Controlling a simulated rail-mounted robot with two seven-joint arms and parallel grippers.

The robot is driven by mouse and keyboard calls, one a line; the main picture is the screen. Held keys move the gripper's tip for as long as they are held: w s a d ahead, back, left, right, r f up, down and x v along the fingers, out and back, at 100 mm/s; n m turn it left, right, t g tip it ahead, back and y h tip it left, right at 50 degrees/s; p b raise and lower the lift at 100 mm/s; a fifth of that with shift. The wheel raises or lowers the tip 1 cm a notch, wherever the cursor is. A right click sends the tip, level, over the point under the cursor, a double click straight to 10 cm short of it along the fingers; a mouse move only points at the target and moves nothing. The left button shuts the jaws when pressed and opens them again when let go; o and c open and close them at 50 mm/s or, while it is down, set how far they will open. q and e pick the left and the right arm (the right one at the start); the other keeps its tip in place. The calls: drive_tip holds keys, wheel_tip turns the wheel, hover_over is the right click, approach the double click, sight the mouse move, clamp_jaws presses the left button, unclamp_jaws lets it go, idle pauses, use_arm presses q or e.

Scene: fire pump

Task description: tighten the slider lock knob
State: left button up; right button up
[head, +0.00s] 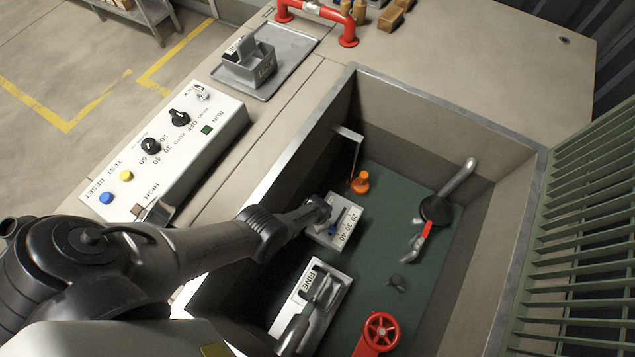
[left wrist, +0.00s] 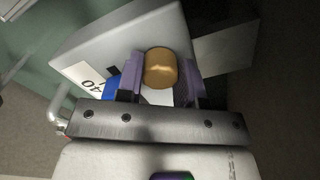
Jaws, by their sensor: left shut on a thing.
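My left arm reaches down into the sunken bay, and its gripper (head: 325,216) is at the pale scale box (head: 350,221) marked 20, 30, 40. In the left wrist view the gripper (left wrist: 160,76) is shut on a round brass-coloured knob (left wrist: 161,68), with a purple-padded finger on each side. I take this to be the slider lock knob. A blue part (left wrist: 112,87) shows beside the left finger, near the printed 40. In the head view the gripper hides the knob. My right gripper is not in view.
In the bay, an orange knob (head: 360,182) stands behind the scale box, and a FINE box (head: 300,318) with a metal lever is in front. A red-handled valve (head: 424,232) and red handwheel (head: 381,331) are to the right. Bay walls (head: 440,120) surround the arm.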

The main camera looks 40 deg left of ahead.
use_arm(q)
drive_tip(key=shift+m, duration=0.5)
drive_tip(key=o, duration=0.9)
drive_tip(key=shift+r+p, duration=6.3)
drive_tip(key=shift+r, duration=0.6)
